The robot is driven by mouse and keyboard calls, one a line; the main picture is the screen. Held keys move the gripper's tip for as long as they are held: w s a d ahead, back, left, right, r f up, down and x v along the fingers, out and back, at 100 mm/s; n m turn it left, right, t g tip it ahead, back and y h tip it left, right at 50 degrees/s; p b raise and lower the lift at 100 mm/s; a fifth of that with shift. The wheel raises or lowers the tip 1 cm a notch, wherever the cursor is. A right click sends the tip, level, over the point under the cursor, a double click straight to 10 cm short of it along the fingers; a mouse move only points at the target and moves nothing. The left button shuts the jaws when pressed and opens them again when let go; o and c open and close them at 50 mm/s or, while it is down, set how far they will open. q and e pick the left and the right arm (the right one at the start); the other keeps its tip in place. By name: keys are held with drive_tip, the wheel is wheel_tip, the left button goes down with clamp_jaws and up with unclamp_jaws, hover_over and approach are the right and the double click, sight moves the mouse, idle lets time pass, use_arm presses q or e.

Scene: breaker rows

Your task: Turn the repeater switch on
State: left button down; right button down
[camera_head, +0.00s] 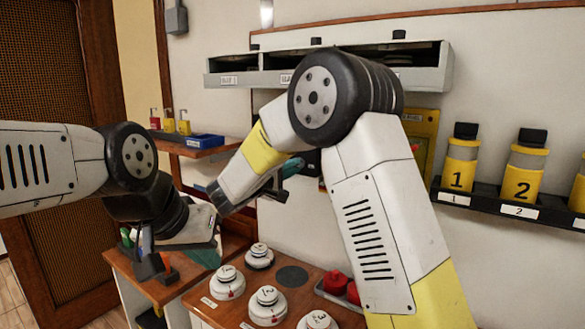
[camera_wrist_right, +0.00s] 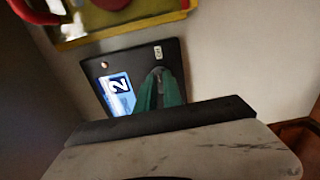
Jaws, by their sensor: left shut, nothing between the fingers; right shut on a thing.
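A dark switch panel (camera_wrist_right: 117,62) is fixed to the wall in the right wrist view. It carries a lit blue display (camera_wrist_right: 118,92) with a "2", a small orange light and a small white label. My right gripper (camera_wrist_right: 160,88) has its teal fingers shut against the panel, on a part of the switch that they hide. In the head view my right gripper (camera_head: 291,168) reaches the wall below the shelf, and my forearm partly covers the panel (camera_head: 310,160). My left gripper (camera_head: 207,257) is shut and empty, pointing down over the left side of the table.
White numbered round weights (camera_head: 267,306) stand on the wooden table (camera_head: 208,313). Numbered yellow bottles (camera_head: 460,164) stand on a wall rack at right. A yellow-framed board (camera_wrist_right: 115,22) is above the panel.

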idle(0.4)
drive_tip(key=c, duration=1.5)
unclamp_jaws()
drive_tip(key=v, duration=0.8)
